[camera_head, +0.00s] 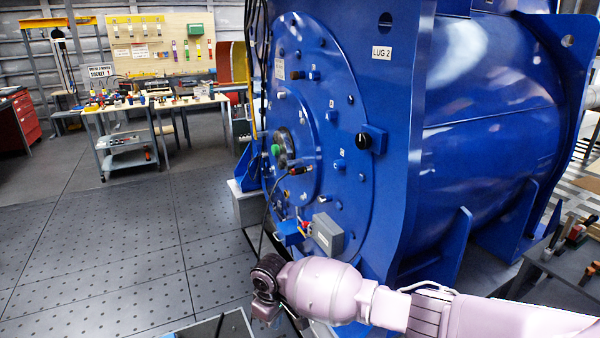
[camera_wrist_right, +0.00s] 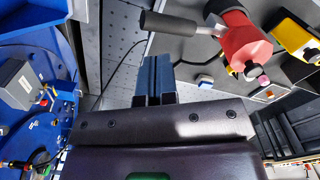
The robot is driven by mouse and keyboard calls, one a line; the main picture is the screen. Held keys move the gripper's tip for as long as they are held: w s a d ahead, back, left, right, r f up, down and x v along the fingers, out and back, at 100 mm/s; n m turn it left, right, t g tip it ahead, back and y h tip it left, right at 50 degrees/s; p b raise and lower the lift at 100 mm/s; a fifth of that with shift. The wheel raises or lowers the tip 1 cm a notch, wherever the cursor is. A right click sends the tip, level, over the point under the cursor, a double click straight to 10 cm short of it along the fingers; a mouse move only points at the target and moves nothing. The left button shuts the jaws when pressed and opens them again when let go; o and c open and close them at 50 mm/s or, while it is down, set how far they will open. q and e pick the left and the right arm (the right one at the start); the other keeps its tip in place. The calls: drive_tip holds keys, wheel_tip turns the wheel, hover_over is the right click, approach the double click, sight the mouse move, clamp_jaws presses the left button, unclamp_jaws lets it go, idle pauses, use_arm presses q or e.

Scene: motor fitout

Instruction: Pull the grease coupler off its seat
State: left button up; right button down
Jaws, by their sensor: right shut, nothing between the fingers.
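What looks like the grease coupler (camera_head: 299,171) is a small dark fitting with a red part, at the end of a thin black hose. It sits on the round blue end face of the motor (camera_head: 345,150). In the right wrist view a similar black and red fitting (camera_wrist_right: 20,164) shows at the lower left, against the blue face (camera_wrist_right: 45,130). My right gripper (camera_head: 268,310) is low in front of the motor, well apart from the coupler. Its fingers (camera_wrist_right: 153,75) are closed together and hold nothing. My left gripper is not in view.
A grey box (camera_head: 327,234) juts from the lower motor face. A grey surface carrying a red tool with a dark handle (camera_wrist_right: 245,42) and a yellow item (camera_wrist_right: 297,40) lies near the right gripper. A workbench (camera_head: 150,103) stands at the back left. The floor (camera_head: 120,240) left of the motor is clear.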

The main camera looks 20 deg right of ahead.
drive_tip(key=s+a+f+m+t+y+b, duration=0.1)
drive_tip(key=s+a+f+t+y, duration=0.1)
drive_tip(key=s+f+t, duration=0.3)
drive_tip(key=s+a+f+m+y+b, duration=0.1)
drive_tip(key=s+a+f+y, duration=0.1)
drive_tip(key=s+f, duration=0.3)
drive_tip(key=s+d+r+m+t+h, duration=0.1)
drive_tip(key=s+d+r+t+h, duration=0.1)
drive_tip(key=s+d, duration=0.5)
drive_tip(key=s+d+r+m+t+h+b, duration=0.1)
drive_tip(key=s+d+r+m+t+h, duration=0.1)
drive_tip(key=s+d+t, duration=0.2)
drive_tip(key=shift+s+d+r+t, duration=0.25)
drive_tip(key=shift+s+d, duration=1.6)
drive_tip(key=shift+s, duration=1)
drive_tip(key=c, duration=1.8)
unclamp_jaws()
